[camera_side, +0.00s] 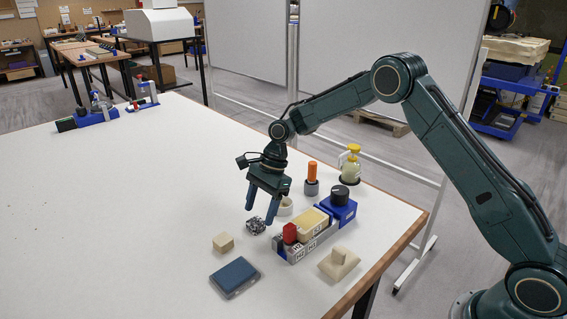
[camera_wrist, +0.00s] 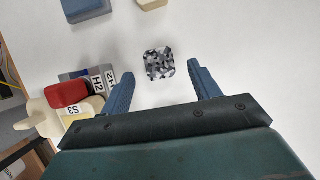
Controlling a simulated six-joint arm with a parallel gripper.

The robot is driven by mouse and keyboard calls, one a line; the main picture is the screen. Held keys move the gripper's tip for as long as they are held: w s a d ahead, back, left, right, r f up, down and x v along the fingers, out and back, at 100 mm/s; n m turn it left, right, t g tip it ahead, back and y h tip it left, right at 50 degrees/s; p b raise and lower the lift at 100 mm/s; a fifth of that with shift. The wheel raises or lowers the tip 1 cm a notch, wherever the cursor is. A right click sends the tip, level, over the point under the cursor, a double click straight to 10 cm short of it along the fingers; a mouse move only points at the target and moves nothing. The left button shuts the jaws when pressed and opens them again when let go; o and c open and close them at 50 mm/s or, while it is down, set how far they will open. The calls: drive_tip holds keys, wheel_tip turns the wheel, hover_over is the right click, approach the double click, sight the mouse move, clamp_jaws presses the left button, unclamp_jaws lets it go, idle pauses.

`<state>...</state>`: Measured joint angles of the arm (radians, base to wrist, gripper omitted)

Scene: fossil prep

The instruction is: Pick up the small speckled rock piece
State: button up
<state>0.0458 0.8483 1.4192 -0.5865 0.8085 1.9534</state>
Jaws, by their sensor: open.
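The small speckled rock piece (camera_side: 256,225) is a black, grey and white block lying on the white table. In the wrist view the rock piece (camera_wrist: 159,64) lies just ahead of the gap between my fingers, with its whole top in sight. My gripper (camera_side: 259,217) points down with two blue fingers, open and empty. In the side view the fingers are above and close to the rock piece; the exact height gap is hard to tell. In the wrist view my gripper (camera_wrist: 156,75) has its fingers spread to either side, not touching the rock piece.
A beige cube (camera_side: 223,242) and a dark blue pad (camera_side: 234,276) lie in front. An orange-topped bottle (camera_side: 312,178) stands behind.

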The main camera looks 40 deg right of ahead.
sight(256, 221)
drive_tip(key=shift+x, duration=1.55)
drive_tip(key=c, duration=1.1)
